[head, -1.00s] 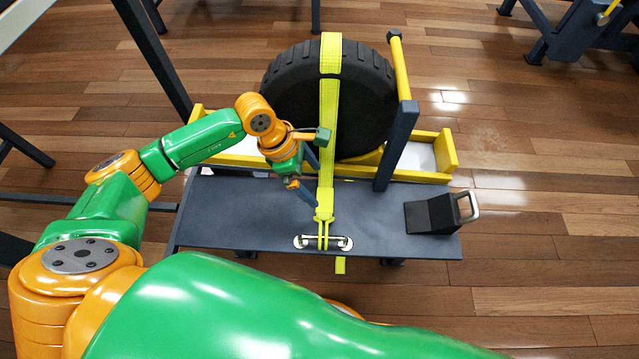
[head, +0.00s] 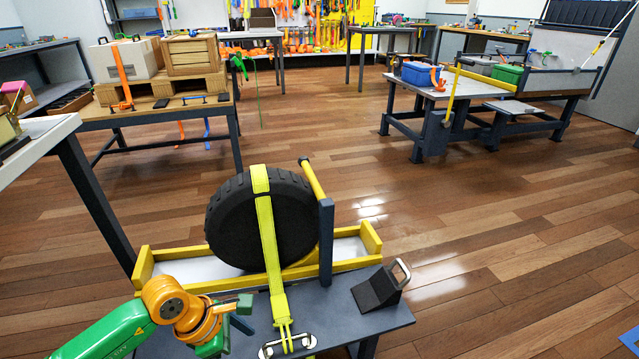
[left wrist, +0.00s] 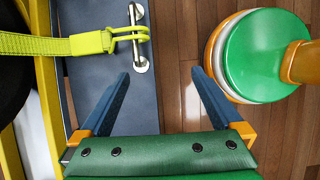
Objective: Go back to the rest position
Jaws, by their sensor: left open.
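My left gripper (head: 238,325) is at the bottom of the head view, left of the yellow strap (head: 269,242). Its two blue fingers are spread and empty in the left wrist view (left wrist: 161,76). The strap runs over the black wheel (head: 225,222) and down to a yellow hook (head: 282,309). In the left wrist view, the hook (left wrist: 125,34) reaches over the metal bar (left wrist: 140,50) on the dark bench (left wrist: 88,62). The fingers are apart from hook and strap. My right gripper is not in view.
A yellow-edged tray (head: 372,238) holds the wheel, beside a dark post (head: 326,240). A black block with a metal loop (head: 377,290) sits on the bench's right. A table with crates (head: 150,116) stands behind left, another table (head: 440,88) behind right. Open floor lies between.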

